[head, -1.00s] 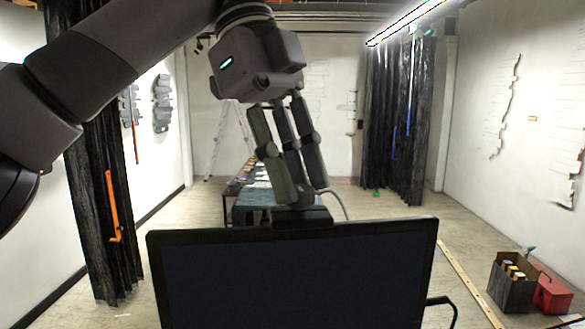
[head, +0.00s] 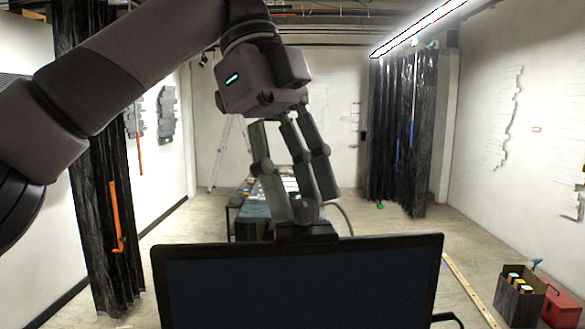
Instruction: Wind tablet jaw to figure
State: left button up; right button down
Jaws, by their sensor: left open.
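The dark tablet (head: 300,290) stands at the bottom centre of the head view, its large blank screen toward me. A small dark block, seemingly its jaw (head: 306,232), sits on the middle of its top edge. A rounded knob-like part (head: 305,211) shows just above this block. My left gripper (head: 308,202) comes down from above with its fingers open around or in front of this part. I cannot tell whether the fingers touch it. I cannot make out which figure is meant. My right gripper is out of view.
A table with papers (head: 250,205) stands behind the tablet. A black curtain (head: 100,220) hangs at left, another (head: 398,140) at back right. A box of cans (head: 519,295) and a red case (head: 562,303) sit on the floor at right. Wall reliefs (head: 167,112) hang on the left wall.

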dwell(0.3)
pick_arm(q)
jog(key=n, duration=0.2)
jog(key=n+t, duration=0.1)
jog(key=n, duration=0.1)
jog(key=shift+s+a+t+h, duration=0.1)
jog(key=shift+s+t+h, duration=0.05)
jog(key=shift+t+h, duration=0.15)
jog(key=n+t, duration=0.1)
jog(key=n, duration=0.3)
jog(key=shift+s, duration=0.2)
jog(key=n+t, duration=0.2)
jog(key=n, duration=0.2)
jog(key=shift+s, duration=0.1)
jog(key=n, duration=0.2)
jog(key=n+t+y, duration=0.1)
jog(key=n, duration=0.2)
jog(key=shift+s+t+y, duration=0.2)
jog(key=shift+t+y, duration=0.1)
jog(key=v, duration=1.7)
jog(key=shift+r, duration=0.2)
